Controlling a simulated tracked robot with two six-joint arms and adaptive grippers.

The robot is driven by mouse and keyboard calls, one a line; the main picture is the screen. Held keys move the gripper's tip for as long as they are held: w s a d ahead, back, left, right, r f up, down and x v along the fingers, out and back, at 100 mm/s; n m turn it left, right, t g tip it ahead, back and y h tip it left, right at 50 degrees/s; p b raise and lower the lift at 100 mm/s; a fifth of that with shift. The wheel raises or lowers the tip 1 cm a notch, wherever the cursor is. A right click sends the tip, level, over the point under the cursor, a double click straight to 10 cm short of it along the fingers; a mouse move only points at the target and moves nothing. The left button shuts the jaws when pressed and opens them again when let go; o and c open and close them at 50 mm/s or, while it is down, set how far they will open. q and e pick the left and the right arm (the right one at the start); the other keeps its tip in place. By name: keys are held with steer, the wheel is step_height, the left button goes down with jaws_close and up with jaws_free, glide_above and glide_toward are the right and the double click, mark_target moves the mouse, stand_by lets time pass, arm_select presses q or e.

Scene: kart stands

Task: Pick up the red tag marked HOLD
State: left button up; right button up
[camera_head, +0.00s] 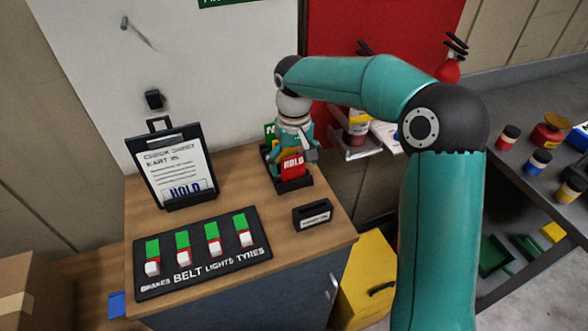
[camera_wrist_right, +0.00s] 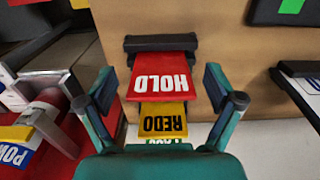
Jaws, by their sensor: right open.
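The red tag marked HOLD (camera_head: 292,167) stands in a black rack (camera_head: 293,184) at the back right of the wooden cabinet top. In the right wrist view the red HOLD tag (camera_wrist_right: 160,76) lies between the two spread fingers, in front of a yellow REDO tag (camera_wrist_right: 163,120) and a partly hidden green tag (camera_wrist_right: 158,146). My right gripper (camera_head: 305,150) is open at the rack, close over the tag. In the wrist view the right gripper (camera_wrist_right: 160,88) shows a gap on both sides of the tag. My left gripper is not in view.
A clipboard (camera_head: 174,166) with a check sheet stands at the left. A switch panel (camera_head: 203,254) lies at the front, with a small black holder (camera_head: 312,215) to its right. A shelf (camera_head: 352,150) with containers is behind my right arm. Bare wood lies between panel and rack.

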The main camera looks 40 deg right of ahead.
mark_target(294, 171)
step_height(294, 171, down, 3)
steer(key=shift+w+f, duration=0.1)
steer(key=shift+c, duration=0.4)
steer(key=c, duration=0.7)
steer(key=shift+c, duration=0.2)
